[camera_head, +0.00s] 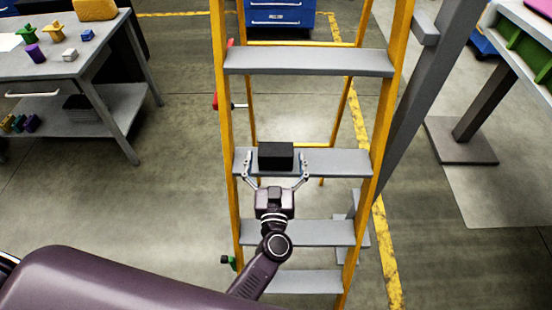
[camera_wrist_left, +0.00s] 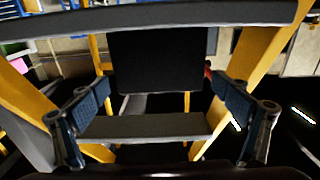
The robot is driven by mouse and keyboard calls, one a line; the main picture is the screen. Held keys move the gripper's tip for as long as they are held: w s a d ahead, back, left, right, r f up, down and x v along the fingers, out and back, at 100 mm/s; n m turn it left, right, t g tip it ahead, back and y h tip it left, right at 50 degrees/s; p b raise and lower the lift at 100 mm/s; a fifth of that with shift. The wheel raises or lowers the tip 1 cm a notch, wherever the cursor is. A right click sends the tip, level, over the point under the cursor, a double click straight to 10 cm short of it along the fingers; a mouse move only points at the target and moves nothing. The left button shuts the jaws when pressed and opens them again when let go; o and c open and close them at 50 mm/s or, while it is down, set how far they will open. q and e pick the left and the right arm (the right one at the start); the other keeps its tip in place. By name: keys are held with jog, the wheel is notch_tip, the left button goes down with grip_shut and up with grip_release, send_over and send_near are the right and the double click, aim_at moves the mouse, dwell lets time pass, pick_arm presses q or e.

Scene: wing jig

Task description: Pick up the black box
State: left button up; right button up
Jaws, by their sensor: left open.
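The black box (camera_head: 276,155) sits on a grey step (camera_head: 340,162) of a yellow ladder (camera_head: 226,120). My left gripper (camera_head: 276,172) is in front of the box with its fingers spread wide, one towards each side of it. In the left wrist view the black box (camera_wrist_left: 155,62) is in the upper middle, above and between the two open fingertips (camera_wrist_left: 160,98). A gap shows between the box and each finger in that view. My right gripper is not in view.
Other grey steps (camera_head: 310,62) lie above and below the box, and the yellow rails stand on both sides. A grey workbench (camera_head: 60,65) with small coloured parts stands at the left. A dark slanted post (camera_head: 425,100) is right of the ladder.

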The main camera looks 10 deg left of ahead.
pick_arm(q)
jog(key=shift+w+a, duration=0.25)
jog(key=shift+w, duration=0.95)
jog(key=c, duration=1.4)
